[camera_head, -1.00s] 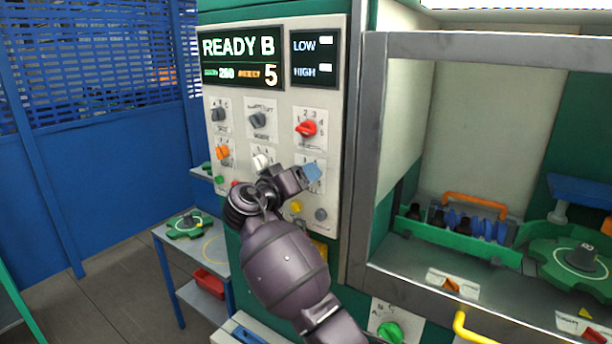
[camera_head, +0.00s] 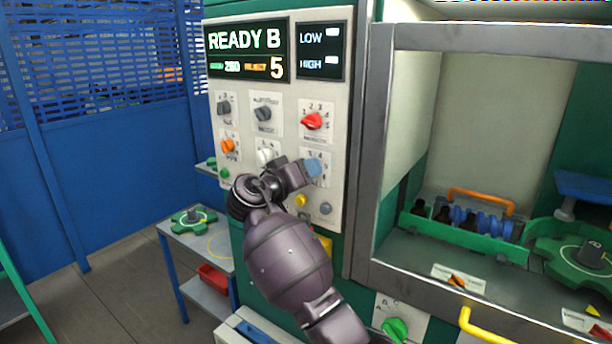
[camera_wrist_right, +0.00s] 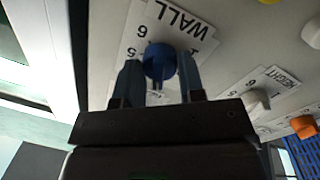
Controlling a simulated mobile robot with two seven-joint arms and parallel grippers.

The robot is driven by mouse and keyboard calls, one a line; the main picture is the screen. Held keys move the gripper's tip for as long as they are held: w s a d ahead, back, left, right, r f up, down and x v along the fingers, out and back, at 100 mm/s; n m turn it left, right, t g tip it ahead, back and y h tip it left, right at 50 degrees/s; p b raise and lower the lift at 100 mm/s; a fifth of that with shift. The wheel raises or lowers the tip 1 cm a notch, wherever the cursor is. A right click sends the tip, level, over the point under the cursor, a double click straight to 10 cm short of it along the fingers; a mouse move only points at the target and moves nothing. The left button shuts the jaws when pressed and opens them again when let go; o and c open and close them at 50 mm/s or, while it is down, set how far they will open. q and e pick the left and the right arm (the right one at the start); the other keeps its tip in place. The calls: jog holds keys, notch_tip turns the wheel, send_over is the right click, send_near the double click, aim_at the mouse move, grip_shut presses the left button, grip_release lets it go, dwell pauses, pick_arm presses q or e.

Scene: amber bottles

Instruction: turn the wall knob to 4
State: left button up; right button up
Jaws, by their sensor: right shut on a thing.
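The wall knob (camera_wrist_right: 160,58) is blue and sits on a white plate (camera_wrist_right: 198,28) marked WALL, upside down in the right wrist view. Digits 6 and 5 show beside it; the rest of its scale is partly hidden by my fingers. My right gripper (camera_wrist_right: 159,68) has one finger on each side of the knob and is shut on it. My left gripper is not in view.
A white knob (camera_head: 265,155) is close to my right gripper, and a red knob (camera_head: 312,121) is above. A yellow button (camera_head: 301,200) and grey button (camera_head: 326,208) are below. The display (camera_head: 247,52) reads READY B and 5. A metal-framed bay (camera_head: 372,150) stands right.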

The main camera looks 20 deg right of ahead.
jog(key=m+b, duration=0.8)
jog(key=b, duration=0.2)
jog(key=shift+f+y, duration=0.1)
jog(key=shift+y, duration=0.3)
jog(key=shift+r+m+b, duration=0.25)
jog(key=shift+m+b, duration=0.2)
jog(key=shift+m, duration=0.05)
jog(key=o, duration=0.9)
jog(key=shift+d, duration=0.1)
